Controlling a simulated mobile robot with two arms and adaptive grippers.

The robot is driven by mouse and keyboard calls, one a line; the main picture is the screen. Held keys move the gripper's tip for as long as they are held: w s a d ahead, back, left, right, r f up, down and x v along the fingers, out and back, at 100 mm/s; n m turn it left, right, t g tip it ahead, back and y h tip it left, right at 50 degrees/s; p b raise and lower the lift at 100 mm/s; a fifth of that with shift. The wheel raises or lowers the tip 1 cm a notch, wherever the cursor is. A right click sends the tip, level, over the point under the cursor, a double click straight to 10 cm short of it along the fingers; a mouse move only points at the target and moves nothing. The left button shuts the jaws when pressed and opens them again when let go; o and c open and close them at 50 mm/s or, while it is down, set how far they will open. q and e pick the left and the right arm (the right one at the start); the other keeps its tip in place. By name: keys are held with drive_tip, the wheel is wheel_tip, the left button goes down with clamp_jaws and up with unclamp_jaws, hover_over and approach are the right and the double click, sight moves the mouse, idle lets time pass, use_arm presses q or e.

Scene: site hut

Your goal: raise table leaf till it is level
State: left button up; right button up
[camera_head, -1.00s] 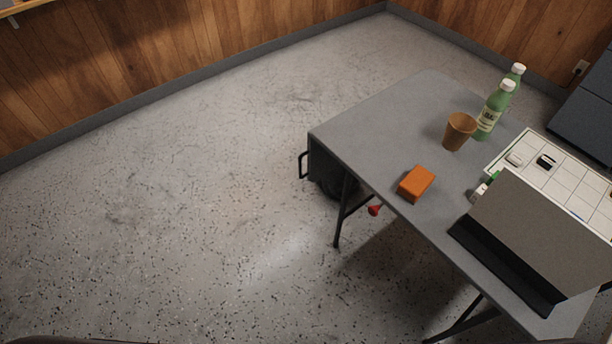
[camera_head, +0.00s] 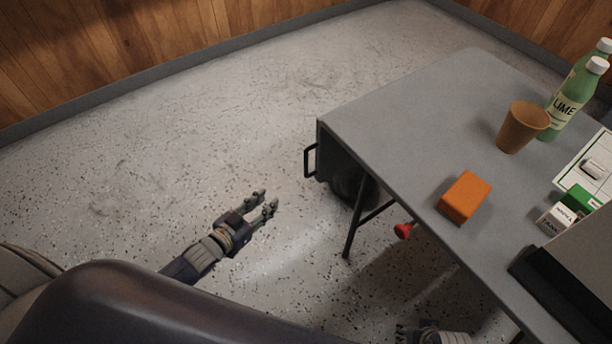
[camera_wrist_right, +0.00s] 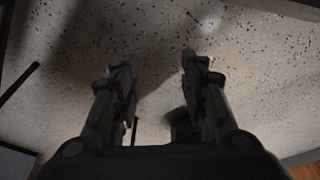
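The grey table (camera_head: 420,100) stands at the right. Its dark leaf (camera_head: 338,162) appears to hang down from the table's left end, seen nearly edge-on, with a black handle (camera_head: 310,160) on its outer side. A red knob (camera_head: 404,231) shows below the table's front edge. My left gripper (camera_head: 268,199) is open and empty over the floor, left of and nearer than the leaf, not touching it. My right gripper (camera_head: 402,330) is mostly cut off at the bottom of the head view. In the right wrist view its fingers (camera_wrist_right: 158,60) are apart, with nothing between them.
On the tabletop are an orange block (camera_head: 465,197), a brown cup (camera_head: 522,127), green bottles (camera_head: 566,105), small boxes (camera_head: 558,218) and a dark laptop-like object (camera_head: 560,290). A table leg (camera_head: 352,222) stands below. The floor at left is clear.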

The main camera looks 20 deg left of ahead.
sight(305, 165)
use_arm(q)
drive_tip(key=w+d+r+m+t+h+b, duration=0.2)
drive_tip(key=d+r+h+b, duration=0.15)
drive_tip(key=r, duration=0.45)
drive_tip(key=x, duration=0.5)
drive_tip(key=b+x, duration=0.1)
drive_tip(key=x, duration=0.4)
drive_tip(key=shift+w+d+f, duration=0.2)
drive_tip(key=shift+d, duration=0.15)
use_arm(e)
drive_tip(key=w+v, duration=0.1)
drive_tip(key=v, duration=1)
drive_tip(key=shift+w+r+t, duration=0.2)
drive_tip(key=shift+w+t, duration=0.1)
drive_tip(key=shift+t, duration=0.1)
drive_tip(key=shift+d, duration=0.1)
use_arm(q)
clamp_jaws()
